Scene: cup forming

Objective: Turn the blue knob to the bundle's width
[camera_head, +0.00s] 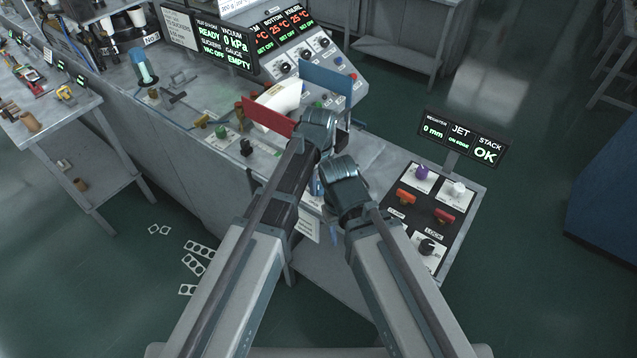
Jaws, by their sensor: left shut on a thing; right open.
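A white bundle (277,103) lies between an upright red plate (268,117) and an upright blue plate (326,79) on the machine top. My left gripper (322,128) is just right of the red plate and in front of the blue plate. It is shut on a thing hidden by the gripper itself. My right gripper (338,172) is open, lower and slightly right of the left one, close beside it, above the bench's near edge. I cannot make out the blue knob; the grippers cover that area.
A control panel (432,212) with purple, white and black knobs and orange and red switches sits at right. Its display (462,136) reads 0 mm and stack OK. A blue cylinder (143,67) stands at far left. Small knobs and levers dot the bench left of the grippers.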

